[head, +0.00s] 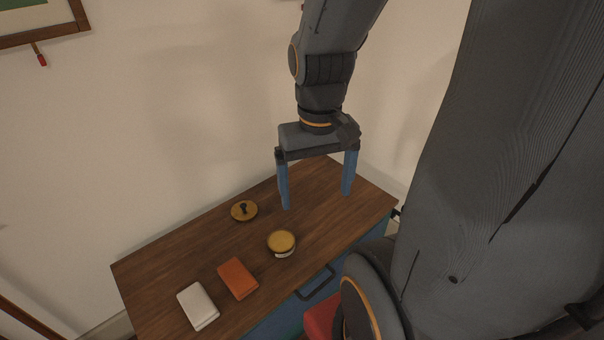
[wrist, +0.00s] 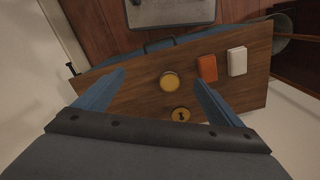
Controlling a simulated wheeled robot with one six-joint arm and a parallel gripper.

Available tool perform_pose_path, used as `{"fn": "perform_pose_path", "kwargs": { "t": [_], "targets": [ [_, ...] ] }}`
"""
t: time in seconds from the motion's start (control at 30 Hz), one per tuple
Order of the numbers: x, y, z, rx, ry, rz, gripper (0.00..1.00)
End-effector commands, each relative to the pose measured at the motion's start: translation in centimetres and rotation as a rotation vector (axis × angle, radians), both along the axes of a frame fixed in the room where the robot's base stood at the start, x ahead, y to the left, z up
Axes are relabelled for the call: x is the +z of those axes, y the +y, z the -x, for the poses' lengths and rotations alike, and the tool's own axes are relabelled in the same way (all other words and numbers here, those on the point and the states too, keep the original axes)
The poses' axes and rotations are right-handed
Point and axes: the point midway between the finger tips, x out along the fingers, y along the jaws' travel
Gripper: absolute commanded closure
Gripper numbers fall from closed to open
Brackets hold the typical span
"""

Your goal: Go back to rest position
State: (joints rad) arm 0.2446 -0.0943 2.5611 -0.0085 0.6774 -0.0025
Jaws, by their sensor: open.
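My gripper (head: 317,198) hangs above the far right part of the wooden cabinet top (head: 165,265) in the head view. Its two blue fingers are wide apart with nothing between them. In the wrist view my gripper (wrist: 160,88) also shows open, with the cabinet top below it. A round yellow-lidded jar (head: 281,241) stands on the top, apart from the fingers. It shows between the fingertips in the wrist view (wrist: 170,81), lower down on the surface.
A dark drawer handle (head: 316,283) sticks out at the front. The wall (head: 160,120) stands behind. A framed picture (head: 40,35) hangs at upper left.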

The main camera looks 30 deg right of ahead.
Motion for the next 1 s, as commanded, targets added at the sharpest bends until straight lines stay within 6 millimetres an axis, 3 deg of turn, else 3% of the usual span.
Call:
{"fn": "perform_pose_path", "kwargs": {
  "t": [0.5, 1.0],
  "targets": [
    [4.2, 6.8, 0.0, 0.207, -0.003, -0.009, 0.1],
    [4.2, 7.5, -0.1, 0.228, -0.004, -0.01, 0.1]
  ]
}}
